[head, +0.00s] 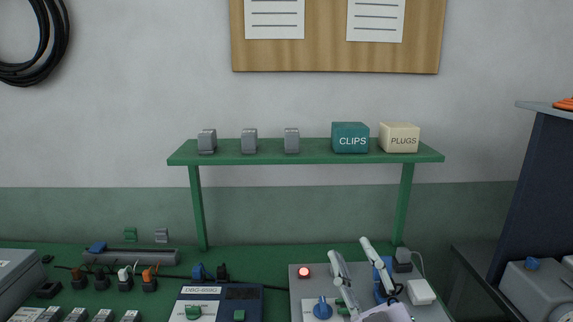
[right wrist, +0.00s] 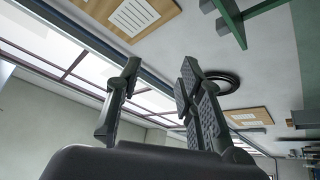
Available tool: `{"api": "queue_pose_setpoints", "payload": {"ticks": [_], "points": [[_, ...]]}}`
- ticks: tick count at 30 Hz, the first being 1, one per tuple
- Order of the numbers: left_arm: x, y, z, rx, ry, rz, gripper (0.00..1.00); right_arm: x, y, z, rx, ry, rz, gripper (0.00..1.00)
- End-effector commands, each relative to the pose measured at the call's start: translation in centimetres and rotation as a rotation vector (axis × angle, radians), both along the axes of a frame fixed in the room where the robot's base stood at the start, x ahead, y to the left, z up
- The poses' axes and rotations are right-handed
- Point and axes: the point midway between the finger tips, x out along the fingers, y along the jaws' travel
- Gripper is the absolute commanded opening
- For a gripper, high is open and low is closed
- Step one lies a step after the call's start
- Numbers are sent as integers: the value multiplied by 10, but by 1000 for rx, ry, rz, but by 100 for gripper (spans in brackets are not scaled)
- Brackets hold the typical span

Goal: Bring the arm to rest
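My right gripper (head: 348,247) is at the bottom of the head view, over the grey panel on the green bench. Its two pale fingers point up and stand apart, with nothing between them. In the right wrist view the dark fingers of the right gripper (right wrist: 160,75) are also spread and empty, with walls, windows and ceiling behind them. The right gripper hides part of the grey panel (head: 301,288), which bears a red button (head: 304,272) and a blue knob (head: 322,309). My left gripper is in neither view.
A green shelf (head: 315,158) holds three grey blocks, a teal CLIPS box (head: 350,138) and a cream PLUGS box (head: 399,138). A dark cabinet (head: 540,190) stands at right.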

Motion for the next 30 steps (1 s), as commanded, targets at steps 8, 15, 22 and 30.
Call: {"api": "queue_pose_setpoints", "payload": {"ticks": [8,15,22,30], "points": [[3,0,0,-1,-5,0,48,-31,-92,-188,253,760,-329,35],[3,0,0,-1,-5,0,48,-130,-104,-304,300,1311,-430,35],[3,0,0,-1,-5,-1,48,-219,-96,-351,290,1672,-432,35],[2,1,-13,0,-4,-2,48,-233,-90,-429,273,1799,-428,35]]}}
